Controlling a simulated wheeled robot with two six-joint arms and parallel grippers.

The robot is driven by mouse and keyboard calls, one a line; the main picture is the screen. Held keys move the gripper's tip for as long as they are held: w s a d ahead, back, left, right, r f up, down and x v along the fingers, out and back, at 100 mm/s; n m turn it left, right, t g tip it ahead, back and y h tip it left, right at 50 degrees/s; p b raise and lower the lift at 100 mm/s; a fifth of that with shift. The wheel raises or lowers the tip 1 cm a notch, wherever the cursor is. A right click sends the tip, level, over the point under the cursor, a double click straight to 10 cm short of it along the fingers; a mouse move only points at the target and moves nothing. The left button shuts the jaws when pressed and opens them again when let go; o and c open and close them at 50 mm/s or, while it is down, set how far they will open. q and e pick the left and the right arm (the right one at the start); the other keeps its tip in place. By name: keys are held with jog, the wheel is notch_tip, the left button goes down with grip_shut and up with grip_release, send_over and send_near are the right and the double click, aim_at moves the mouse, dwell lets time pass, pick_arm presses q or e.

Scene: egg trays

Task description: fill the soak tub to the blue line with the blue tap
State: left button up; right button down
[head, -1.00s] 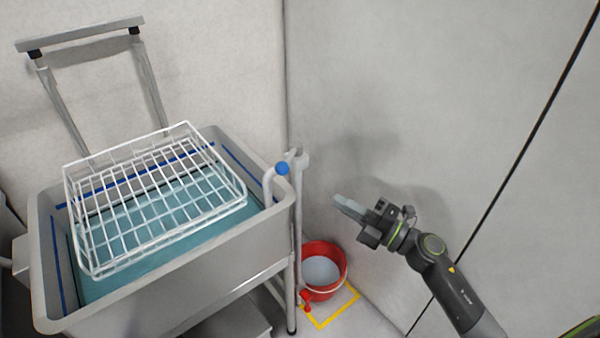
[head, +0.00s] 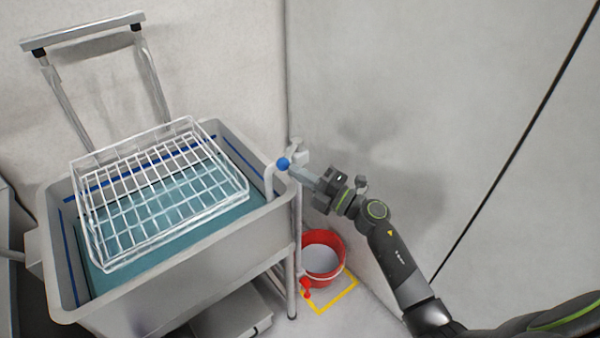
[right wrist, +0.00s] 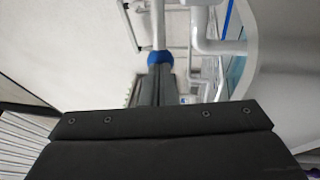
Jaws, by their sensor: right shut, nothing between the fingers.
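The grey soak tub (head: 190,262) stands at left with blue-green water (head: 232,212) in it. The blue line (head: 68,252) runs along its inner walls, and the water surface lies below it. The blue tap's round knob (head: 283,163) is at the tub's right corner, beside its grey spout (head: 268,182). My right gripper (head: 294,168) is shut and empty, its fingertips at the knob. In the right wrist view the blue knob (right wrist: 160,58) sits right at the tips of the closed fingers (right wrist: 155,85); I cannot tell whether they touch. No stream from the spout is discernible.
A white wire basket (head: 160,190) sits over the tub. A red bucket (head: 342,262) stands on the floor within a yellow outline (head: 335,300), beside a small red tap (head: 306,288). Walls close in behind and at right.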

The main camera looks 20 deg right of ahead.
jog(key=a+m+t+h+p, duration=0.1)
jog(key=h, duration=0.1)
jog(key=w+a+m+t+h+p, duration=0.1)
jog(key=h+p, duration=0.1)
jog(key=shift+a+r+m+t, duration=0.2)
jog(key=shift+a+m+t, duration=0.15)
jog(key=shift+m+t, duration=0.05)
jog(key=shift+w+a+f, duration=0.2)
jog(key=shift+w+a, duration=0.25)
jog(key=shift+a, duration=0.1)
